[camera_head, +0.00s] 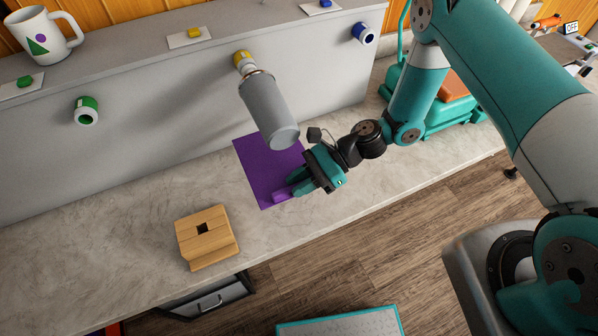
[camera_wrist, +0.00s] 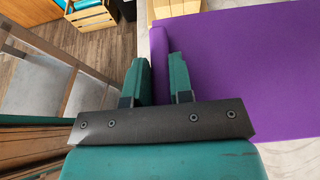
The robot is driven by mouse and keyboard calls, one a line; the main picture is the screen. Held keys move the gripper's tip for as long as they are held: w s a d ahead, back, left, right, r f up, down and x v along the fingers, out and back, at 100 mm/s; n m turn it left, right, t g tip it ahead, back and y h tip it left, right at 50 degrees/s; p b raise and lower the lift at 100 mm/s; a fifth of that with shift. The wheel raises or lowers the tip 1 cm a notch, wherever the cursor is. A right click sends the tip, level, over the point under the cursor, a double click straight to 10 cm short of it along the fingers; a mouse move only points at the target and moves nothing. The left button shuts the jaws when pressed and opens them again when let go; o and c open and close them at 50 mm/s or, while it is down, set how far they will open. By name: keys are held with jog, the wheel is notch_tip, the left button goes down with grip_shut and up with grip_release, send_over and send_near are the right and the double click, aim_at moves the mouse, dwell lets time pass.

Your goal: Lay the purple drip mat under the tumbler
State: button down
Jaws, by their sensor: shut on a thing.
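The purple drip mat (camera_head: 258,165) lies on the pale counter below the grey tumbler (camera_head: 268,108). In the wrist view the mat (camera_wrist: 245,75) fills the right side. The tumbler is a tilted-looking grey cylinder at the yellow wall fitting (camera_head: 242,61), in front of the grey wall panel. It appears to hang above the mat, overlapping its upper edge in the picture. My gripper (camera_head: 292,184) is shut on the mat's near right edge, where a lighter purple raised part shows. In the wrist view my fingers (camera_wrist: 160,80) straddle a purple strip at the mat's edge.
A wooden block with a square hole (camera_head: 207,238) stands left of the mat on the counter (camera_head: 120,240). Green (camera_head: 87,110) and blue (camera_head: 363,34) fittings are on the panel. A teal machine (camera_head: 450,105) stands at right. The counter between block and mat is clear.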

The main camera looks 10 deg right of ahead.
jog(key=shift+f, duration=0.1)
jog(key=b, duration=0.6)
send_over(300, 212)
notch_tip(300, 212, down, 7)
jog(key=shift+r, duration=0.1)
dwell(0.6)
jog(key=shift+f+b, duration=0.45)
jog(key=shift+f, duration=0.1)
jog(key=shift+f+b, duration=0.6)
jog(key=shift+f, duration=0.1)
dwell(0.4)
jog(key=shift+f+b, duration=0.55)
jog(key=shift+f, duration=0.1)
jog(key=shift+f, duration=0.15)
